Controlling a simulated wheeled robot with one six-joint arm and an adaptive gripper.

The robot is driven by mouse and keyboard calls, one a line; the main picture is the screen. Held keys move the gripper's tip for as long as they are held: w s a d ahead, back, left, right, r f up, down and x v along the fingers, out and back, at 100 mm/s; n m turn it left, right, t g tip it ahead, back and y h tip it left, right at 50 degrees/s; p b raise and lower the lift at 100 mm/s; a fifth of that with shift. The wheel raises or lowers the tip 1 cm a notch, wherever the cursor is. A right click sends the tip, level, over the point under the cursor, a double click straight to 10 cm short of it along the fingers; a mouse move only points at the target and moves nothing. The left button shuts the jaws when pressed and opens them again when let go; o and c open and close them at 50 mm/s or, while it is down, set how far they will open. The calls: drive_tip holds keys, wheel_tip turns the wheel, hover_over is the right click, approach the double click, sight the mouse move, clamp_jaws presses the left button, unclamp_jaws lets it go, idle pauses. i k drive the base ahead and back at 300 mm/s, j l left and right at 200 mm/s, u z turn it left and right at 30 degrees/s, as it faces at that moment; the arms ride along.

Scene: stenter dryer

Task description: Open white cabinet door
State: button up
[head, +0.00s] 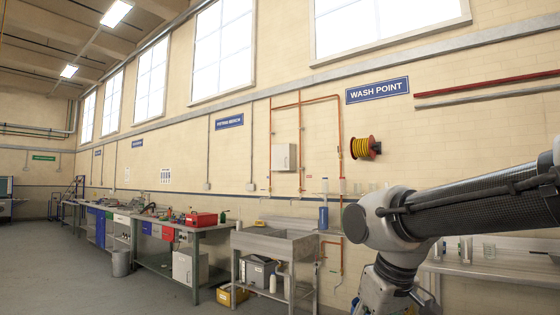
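A small white cabinet (284,157) hangs on the brick wall above and behind the sink, framed by copper pipes. Its front looks closed. A second pale box-like cabinet (190,268) stands on the floor under the workbench to the left; its front also looks closed. I cannot tell from this view which of the two the task names. My arm reaches in from the right edge and bends down at the lower right. Its end runs out of the bottom of the picture, so my gripper and its fingers are not seen. No part of my arm touches either cabinet.
A steel sink unit (271,244) stands below the wall cabinet, with boxes beneath it. A workbench (160,268) with a red toolbox (201,219) runs to the left. A grey bin (121,262) stands beside it. The floor (60,270) at left is clear.

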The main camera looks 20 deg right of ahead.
sight(280, 153)
drive_tip(key=i+l+u, duration=0.1)
drive_tip(key=i+u, duration=0.15)
drive_tip(key=i, duration=0.5)
drive_tip(key=i+u, duration=0.4)
drive_tip(key=i, duration=1)
drive_tip(key=i+l+z, duration=0.1)
drive_tip(key=i+z, duration=0.15)
drive_tip(key=i, duration=0.45)
drive_tip(key=i+z, duration=0.25)
drive_tip(key=i, duration=0.45)
drive_tip(key=i+j+z, duration=0.15)
drive_tip(key=i+z, duration=0.15)
drive_tip(key=i, duration=0.4)
drive_tip(key=i+l+z, duration=0.1)
drive_tip(key=i+z, duration=0.15)
drive_tip(key=i, duration=0.45)
drive_tip(key=i+j+z, duration=0.1)
drive_tip(key=i+z, duration=0.2)
drive_tip(key=i, duration=0.35)
drive_tip(key=i+j+z, duration=0.25)
drive_tip(key=i, duration=0.45)
